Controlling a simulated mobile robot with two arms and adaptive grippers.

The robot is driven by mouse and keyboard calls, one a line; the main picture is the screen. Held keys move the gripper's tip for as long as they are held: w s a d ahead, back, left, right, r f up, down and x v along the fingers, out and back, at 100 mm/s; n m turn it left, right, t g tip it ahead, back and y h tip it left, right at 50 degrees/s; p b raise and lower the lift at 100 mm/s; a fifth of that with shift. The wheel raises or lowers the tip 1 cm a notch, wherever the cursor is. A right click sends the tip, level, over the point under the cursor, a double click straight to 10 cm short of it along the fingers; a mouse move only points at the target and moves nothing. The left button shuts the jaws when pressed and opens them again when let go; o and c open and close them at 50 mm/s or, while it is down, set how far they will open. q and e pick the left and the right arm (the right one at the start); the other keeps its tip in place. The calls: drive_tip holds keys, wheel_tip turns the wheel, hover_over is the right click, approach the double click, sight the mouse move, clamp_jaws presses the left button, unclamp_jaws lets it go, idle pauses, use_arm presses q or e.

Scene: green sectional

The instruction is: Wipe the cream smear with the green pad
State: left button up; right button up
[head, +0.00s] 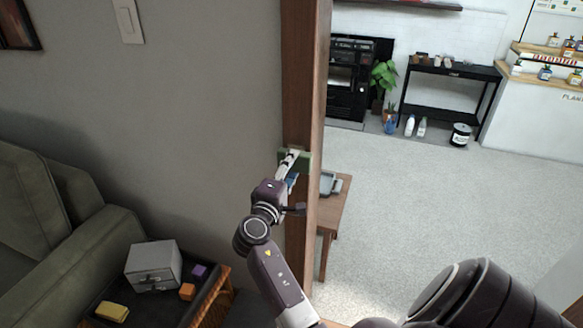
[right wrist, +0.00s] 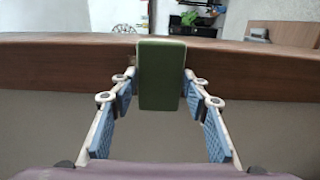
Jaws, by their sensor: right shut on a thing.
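The green pad (right wrist: 160,75) is a flat green block held between the fingertips of my right gripper (right wrist: 160,88), which has blue finger linings. In the head view the pad (head: 304,161) is at the brown wooden door post (head: 300,110), and my right gripper (head: 291,162) reaches up to it from below. The pad overlaps the post's face in both views; I cannot tell whether it presses on it. I cannot make out the cream smear; the pad and fingers hide part of the post. My left gripper is not in view.
A green sofa (head: 35,220) and a dark tray table (head: 165,308) with a grey drawer box (head: 154,267), orange and purple blocks and a yellow item are at left. A small wooden table (head: 333,210) stands behind the post. The floor at right is open.

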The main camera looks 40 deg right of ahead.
drive_tip(key=shift+v, duration=2.95)
drive_tip(key=v, duration=0.3)
drive_tip(key=shift+a+f, duration=0.1)
drive_tip(key=x, duration=0.7)
drive_tip(key=shift+b, duration=0.35)
drive_tip(key=shift+x, duration=1.05)
